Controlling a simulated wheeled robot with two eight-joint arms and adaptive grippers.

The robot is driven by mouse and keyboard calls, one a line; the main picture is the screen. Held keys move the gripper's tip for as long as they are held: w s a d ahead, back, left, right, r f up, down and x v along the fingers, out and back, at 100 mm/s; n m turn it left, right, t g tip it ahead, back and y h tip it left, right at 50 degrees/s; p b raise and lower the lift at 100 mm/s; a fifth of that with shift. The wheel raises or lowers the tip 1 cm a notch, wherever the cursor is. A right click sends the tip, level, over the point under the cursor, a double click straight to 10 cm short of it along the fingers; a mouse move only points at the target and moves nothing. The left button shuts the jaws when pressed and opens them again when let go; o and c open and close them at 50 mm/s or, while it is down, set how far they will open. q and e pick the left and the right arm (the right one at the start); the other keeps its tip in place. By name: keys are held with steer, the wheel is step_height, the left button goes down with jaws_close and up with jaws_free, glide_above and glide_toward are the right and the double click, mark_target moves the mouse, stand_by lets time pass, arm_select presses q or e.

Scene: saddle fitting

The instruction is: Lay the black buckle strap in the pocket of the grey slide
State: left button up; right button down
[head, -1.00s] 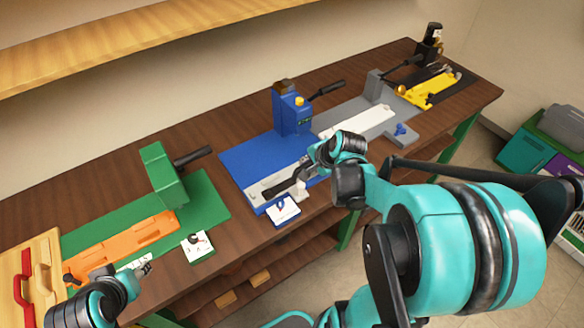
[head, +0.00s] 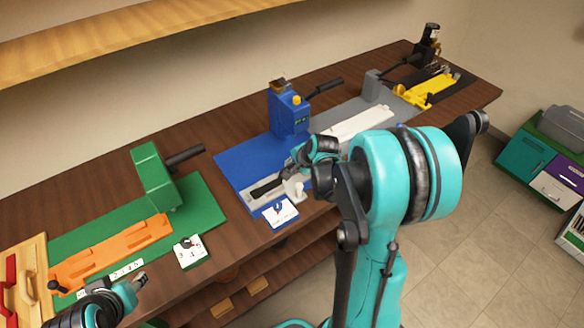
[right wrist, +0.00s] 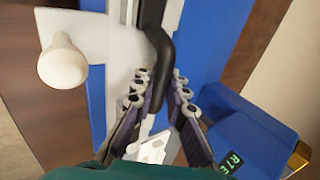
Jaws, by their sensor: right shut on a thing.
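The black buckle strap (head: 266,188) is over the grey slide (head: 247,194) at the blue station's front edge, running lengthwise along it. My right gripper (head: 291,170) is shut on the strap near its right end. In the right wrist view, the bent black strap (right wrist: 158,55) runs up from between the fingers (right wrist: 158,98), above the pale slide (right wrist: 120,55) and its white knob (right wrist: 62,62). I cannot tell whether the strap rests in the pocket, as the gripper and arm hide part of it. My left gripper (head: 138,280) is empty, by the bench's front left.
A blue press (head: 288,110) stands behind the slide on a blue base (head: 238,160). A picture card (head: 280,212) lies in front. The green station (head: 155,178) with an orange slide is left. Grey and yellow stations (head: 430,88) stand right.

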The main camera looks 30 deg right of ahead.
steer(key=shift+f, duration=0.1)
steer(key=c, duration=1.9)
jaws_free()
steer(key=o, duration=0.4)
steer(key=shift+c, duration=0.2)
